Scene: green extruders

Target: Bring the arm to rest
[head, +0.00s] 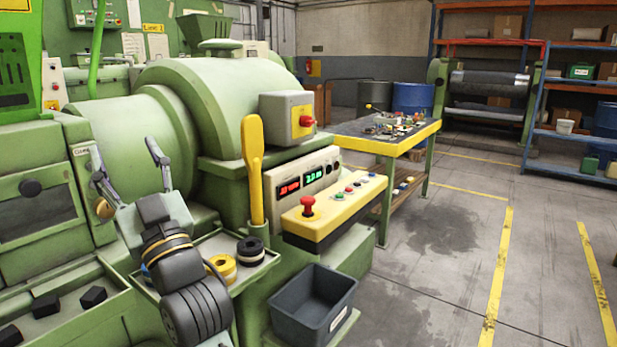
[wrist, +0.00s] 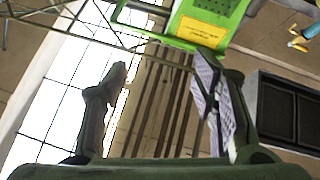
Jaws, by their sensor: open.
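My gripper (head: 125,150) is at the left in the head view, raised with its fingers pointing up in front of the green extruder (head: 225,85). Its two fingers stand wide apart with nothing between them. In the wrist view my gripper (wrist: 160,68) is also open and empty, with one finger on each side. My dark wrist and arm links run down to the bottom edge in the head view. The gripper appears clear of the machine, though its exact distance from the green panels behind it is hard to tell.
A yellow paddle-shaped handle (head: 253,170) stands right of my arm, beside a control panel with a red button (head: 307,205). A tray with tape rolls (head: 251,250) and a dark bin (head: 312,305) are near. Open floor (head: 450,255) lies to the right.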

